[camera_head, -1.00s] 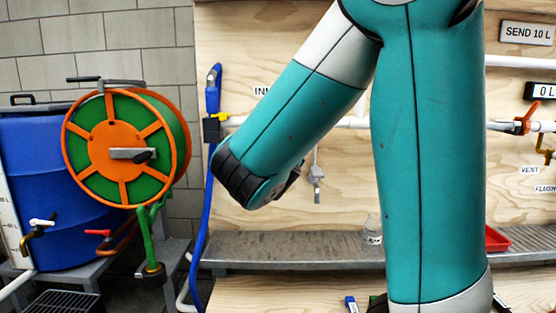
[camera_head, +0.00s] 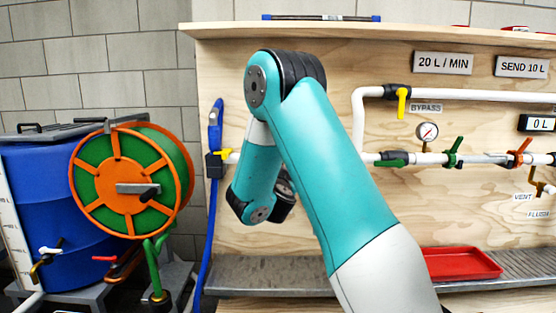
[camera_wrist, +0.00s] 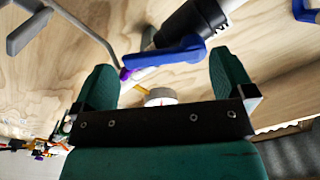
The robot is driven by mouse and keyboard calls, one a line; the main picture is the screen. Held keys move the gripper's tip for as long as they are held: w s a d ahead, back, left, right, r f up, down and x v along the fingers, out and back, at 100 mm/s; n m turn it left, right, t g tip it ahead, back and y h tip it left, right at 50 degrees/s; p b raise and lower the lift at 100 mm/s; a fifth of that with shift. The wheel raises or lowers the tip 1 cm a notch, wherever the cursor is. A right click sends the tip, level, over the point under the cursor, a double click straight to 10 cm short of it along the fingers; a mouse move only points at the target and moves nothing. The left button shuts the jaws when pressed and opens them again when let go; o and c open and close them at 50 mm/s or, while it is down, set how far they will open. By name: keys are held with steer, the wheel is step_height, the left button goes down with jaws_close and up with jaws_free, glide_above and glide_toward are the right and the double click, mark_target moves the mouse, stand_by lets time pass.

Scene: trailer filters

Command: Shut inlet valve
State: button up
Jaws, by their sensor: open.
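In the wrist view, my gripper (camera_wrist: 162,62) is open, its two green fingers apart, facing the plywood wall. A blue lever (camera_wrist: 165,58) on a black valve body (camera_wrist: 196,22) lies across the space between and beyond the fingertips. I cannot tell whether it touches them. In the head view, my arm covers the wall's left middle, and the inlet label is not visible. A yellow handle (camera_head: 225,154) sits beside a black fitting (camera_head: 214,166) at the blue hose.
A white round gauge (camera_wrist: 160,96) shows low between the fingers. Another blue part (camera_wrist: 306,10) is at the upper right. In the head view, a hose reel (camera_head: 132,188) and blue drum (camera_head: 40,205) stand left. A red tray (camera_head: 460,263) lies on the grey shelf (camera_head: 265,278).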

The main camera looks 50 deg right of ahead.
steer(key=shift+p+x, duration=0.75)
steer(key=shift+x, duration=1.25)
steer(key=c, duration=0.9)
steer(key=m+b, duration=0.3)
steer(key=b, duration=0.6)
steer(key=w+a+f+m+b, duration=0.1)
steer(key=m+b, duration=0.3)
steer(key=b, duration=0.5)
steer(key=w+a+m+b, duration=0.1)
steer(key=m+b, duration=0.3)
steer(key=b, duration=0.5)
steer(key=shift+w+a+f+b, duration=0.15)
steer(key=shift+w+f+b, duration=0.1)
steer(key=shift+b, duration=0.1)
steer(key=shift+r+m, duration=0.2)
steer(key=shift+m, duration=0.1)
steer(key=o, duration=0.9)
